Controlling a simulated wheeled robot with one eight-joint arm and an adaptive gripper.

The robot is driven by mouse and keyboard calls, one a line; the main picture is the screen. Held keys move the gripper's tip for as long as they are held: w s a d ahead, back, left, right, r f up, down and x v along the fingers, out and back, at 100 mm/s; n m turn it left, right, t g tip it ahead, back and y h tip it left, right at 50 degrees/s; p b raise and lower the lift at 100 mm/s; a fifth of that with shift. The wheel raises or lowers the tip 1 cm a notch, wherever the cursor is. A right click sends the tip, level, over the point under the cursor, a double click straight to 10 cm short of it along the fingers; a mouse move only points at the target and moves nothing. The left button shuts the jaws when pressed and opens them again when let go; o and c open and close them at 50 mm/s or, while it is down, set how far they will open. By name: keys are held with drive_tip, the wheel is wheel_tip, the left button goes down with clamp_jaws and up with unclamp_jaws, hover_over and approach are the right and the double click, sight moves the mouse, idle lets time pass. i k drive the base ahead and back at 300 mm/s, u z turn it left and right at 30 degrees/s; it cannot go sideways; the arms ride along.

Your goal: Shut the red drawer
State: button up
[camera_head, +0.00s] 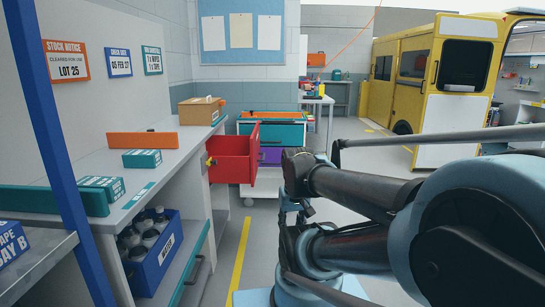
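The red drawer (229,169) stands open in the middle left of the head view. It sticks out to the right from under the top of the grey workbench (203,146). Its taller front panel (255,153) is at the right end, and part of its inside shows. My dark and blue-grey arm fills the right and lower middle. The links nearest the drawer are to the right of its front panel in the picture; I cannot tell whether they touch it. I cannot make out my gripper's fingers.
A knob (211,161) shows at the drawer's left end. A cabinet with teal and purple drawers (270,155) stands behind. A blue bin of bottles (155,255) sits on the bench's lower shelf. A yellow line (238,262) marks the clear floor beside the bench.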

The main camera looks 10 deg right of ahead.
sight(237, 157)
drive_tip(key=z, duration=1.65)
drive_tip(key=i, duration=1.5)
drive_tip(key=u, duration=2.3)
drive_tip(key=i, duration=1)
